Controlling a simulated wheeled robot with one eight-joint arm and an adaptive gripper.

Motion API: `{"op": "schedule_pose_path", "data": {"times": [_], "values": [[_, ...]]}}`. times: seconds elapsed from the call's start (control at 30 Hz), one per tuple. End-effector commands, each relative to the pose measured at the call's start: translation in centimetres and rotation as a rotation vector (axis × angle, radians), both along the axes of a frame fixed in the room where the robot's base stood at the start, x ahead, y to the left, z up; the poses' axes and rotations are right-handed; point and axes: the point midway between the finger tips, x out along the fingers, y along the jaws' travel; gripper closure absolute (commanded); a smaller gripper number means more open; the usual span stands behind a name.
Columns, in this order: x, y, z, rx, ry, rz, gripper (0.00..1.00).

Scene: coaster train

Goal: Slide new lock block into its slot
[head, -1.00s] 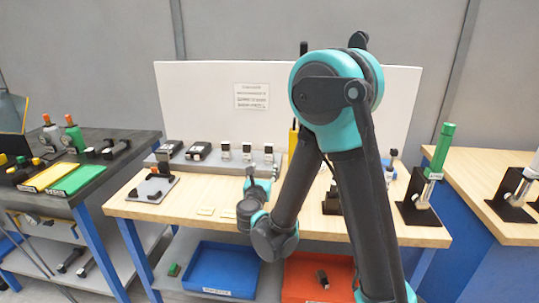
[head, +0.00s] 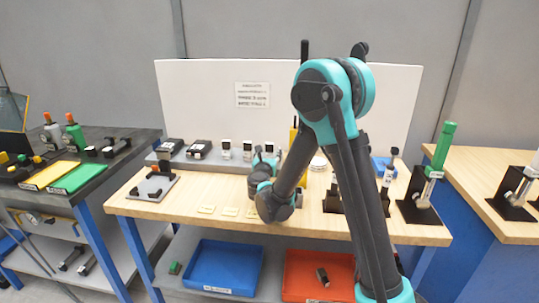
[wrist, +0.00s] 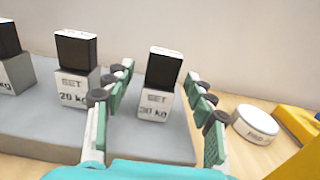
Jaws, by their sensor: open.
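My gripper (wrist: 160,108) is open, with its fingers to either side of a block (wrist: 154,110). This block has a black top and a pale base marked "SET 30 kg". It stands upright on a grey ledge (wrist: 60,142). A like block marked "20 kg" (wrist: 72,88) stands to its left, outside the fingers, and another (wrist: 14,75) is cut off at the picture's left edge. In the head view my gripper (head: 266,165) is at the ledge, largely hidden by my arm. I cannot tell which block is the new lock block, nor which slot is meant.
A round white piece (wrist: 256,122) and a yellow part (wrist: 303,128) lie right of the gripper. On the wooden bench (head: 180,208) a grey plate with a black block (head: 150,190) stands at left. Blue (head: 222,268) and red (head: 305,268) bins are below. A white panel (head: 200,95) closes the back.

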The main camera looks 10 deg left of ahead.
Motion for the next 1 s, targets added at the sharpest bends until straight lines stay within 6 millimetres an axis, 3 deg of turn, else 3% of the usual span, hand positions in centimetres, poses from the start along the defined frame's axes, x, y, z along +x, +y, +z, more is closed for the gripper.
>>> {"op": "schedule_pose_path", "data": {"times": [0.1, 0.3, 0.77, 1.0], "values": [[1.17, -0.09, 0.01, 0.000, 0.000, -0.002, 0.45], [1.23, -0.06, 0.02, 0.000, 0.000, 0.000, 0.45], [1.20, -0.05, 0.01, 0.000, 0.000, 0.000, 1.00], [1.19, -0.04, 0.03, 0.000, 0.000, 0.000, 1.00]]}}
